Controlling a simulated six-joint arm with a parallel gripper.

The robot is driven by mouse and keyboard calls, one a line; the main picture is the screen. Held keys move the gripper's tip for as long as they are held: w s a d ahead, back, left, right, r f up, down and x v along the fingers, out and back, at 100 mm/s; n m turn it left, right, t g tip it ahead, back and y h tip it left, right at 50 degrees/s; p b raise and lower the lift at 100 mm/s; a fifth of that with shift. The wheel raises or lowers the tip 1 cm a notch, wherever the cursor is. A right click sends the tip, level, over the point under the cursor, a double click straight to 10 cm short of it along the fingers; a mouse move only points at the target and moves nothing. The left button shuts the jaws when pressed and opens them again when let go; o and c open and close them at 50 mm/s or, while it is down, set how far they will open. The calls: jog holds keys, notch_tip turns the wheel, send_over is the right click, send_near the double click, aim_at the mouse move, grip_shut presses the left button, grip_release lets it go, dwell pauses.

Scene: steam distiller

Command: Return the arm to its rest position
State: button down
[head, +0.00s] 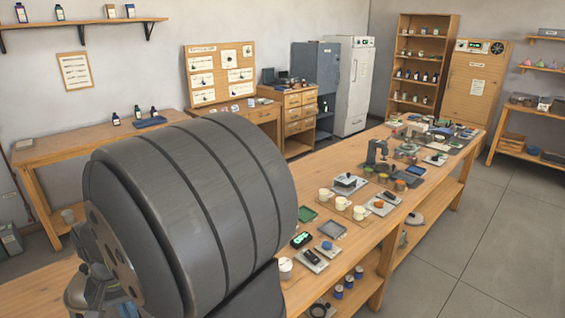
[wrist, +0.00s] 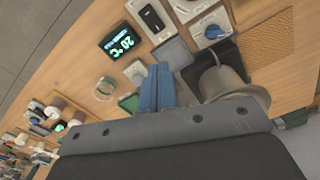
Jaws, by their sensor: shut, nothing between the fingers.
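My gripper (wrist: 158,86) shows in the wrist view as two blue fingers pressed together. It is shut and empty. It hangs above the wooden workbench (wrist: 80,70), which also runs across the head view (head: 300,216). The fingers are beside a beige bell-shaped vessel (wrist: 222,82) on a dark pad; I cannot tell whether they touch anything. A large dark grey rounded part of my arm fills the lower left of the head view and hides the bench behind it. My gripper is not visible in the head view.
A green-lit display (wrist: 122,42) and a blue knob device (wrist: 213,30) lie near the fingers. Cups (head: 342,203), trays (head: 334,230) and a dark stand (head: 377,152) crowd the bench. A side table (head: 80,148) stands at the left wall. Open floor (head: 500,230) lies at right.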

notch_tip(320, 180, up, 14)
jog(key=s+d+n, duration=0.1)
jog(key=n, duration=0.2)
jog(key=shift+s+d+n, duration=0.15)
jog(key=shift+d+n, duration=0.05)
jog(key=shift+n, duration=0.1)
jog(key=shift+f, duration=0.15)
notch_tip(320, 180, down, 22)
jog(key=m, duration=0.5)
jog(key=shift+w+a+m, duration=0.3)
jog(key=shift+w, duration=0.1)
dwell(0.7)
